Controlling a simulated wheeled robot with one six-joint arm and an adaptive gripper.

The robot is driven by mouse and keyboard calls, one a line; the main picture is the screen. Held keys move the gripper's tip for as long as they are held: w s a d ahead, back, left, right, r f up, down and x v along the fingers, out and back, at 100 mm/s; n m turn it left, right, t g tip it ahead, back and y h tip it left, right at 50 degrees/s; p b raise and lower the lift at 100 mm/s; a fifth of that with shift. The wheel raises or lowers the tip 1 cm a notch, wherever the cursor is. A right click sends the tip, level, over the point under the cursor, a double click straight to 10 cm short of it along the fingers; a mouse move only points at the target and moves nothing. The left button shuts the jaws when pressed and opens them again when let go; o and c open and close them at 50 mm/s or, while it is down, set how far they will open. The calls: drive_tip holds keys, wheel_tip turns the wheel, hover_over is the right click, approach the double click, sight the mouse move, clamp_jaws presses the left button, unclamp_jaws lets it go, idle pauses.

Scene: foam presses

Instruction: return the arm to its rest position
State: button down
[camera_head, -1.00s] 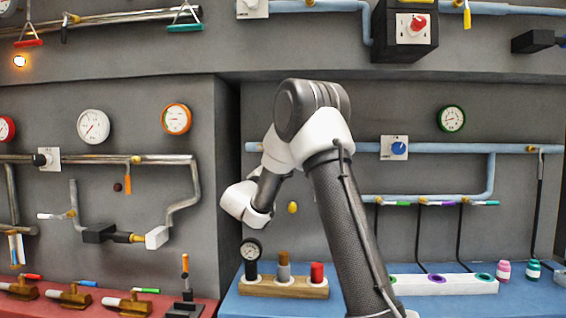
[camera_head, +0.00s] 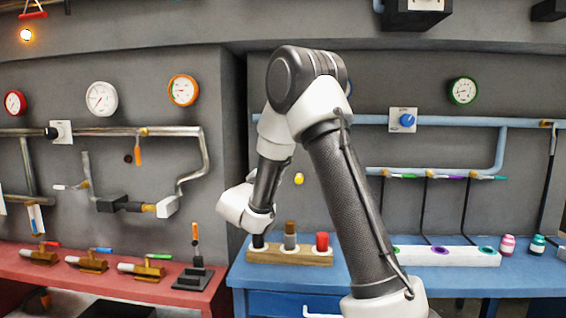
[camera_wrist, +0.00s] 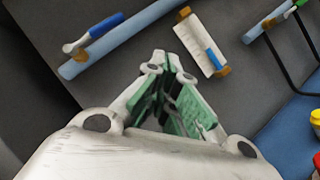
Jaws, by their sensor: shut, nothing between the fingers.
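My gripper (camera_wrist: 165,95) shows in the wrist view with its green-padded fingers brought together at the tips, and nothing is held between them. Beyond it in that view are a light blue pipe (camera_wrist: 135,35) and a white plate with a blue handle (camera_wrist: 203,45). In the head view my arm stands bent in front of the blue bench (camera_head: 275,275), its elbow high and its forearm hanging down to the left. The gripper's fingers cannot be made out in the head view.
A wooden block (camera_head: 290,256) with several cylinders stands close below my wrist. A white holder (camera_head: 450,257) and small jars (camera_head: 507,245) stand to the right. The red bench (camera_head: 100,285) holds valves on the left. Pipes and gauges (camera_head: 101,98) line the wall.

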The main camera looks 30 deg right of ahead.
idle(0.3)
drive_tip(key=s+d+f+m+g+y, duration=0.1)
drive_tip(key=s+d+f+g+y, duration=0.1)
drive_tip(key=s+d+f+g, duration=0.5)
drive_tip(key=s+d+f+m+g+y, duration=0.1)
drive_tip(key=s+f+m+g+y, duration=0.15)
drive_tip(key=s, duration=0.35)
drive_tip(key=s+d+f+m+g+y, duration=0.1)
drive_tip(key=s+f+m+g+y, duration=0.15)
drive_tip(key=s, duration=0.25)
drive_tip(key=s+a+f+m+y, duration=0.25)
drive_tip(key=s+a+y, duration=0.45)
drive_tip(key=s, duration=0.6)
drive_tip(key=s+a+r+m+t+y, duration=0.4)
drive_tip(key=s+a+r+t+y, duration=0.1)
drive_tip(key=a, duration=0.3)
drive_tip(key=shift+s+a+r+t, duration=0.3)
drive_tip(key=shift+s+r+t, duration=0.2)
drive_tip(key=shift+s+r, duration=0.2)
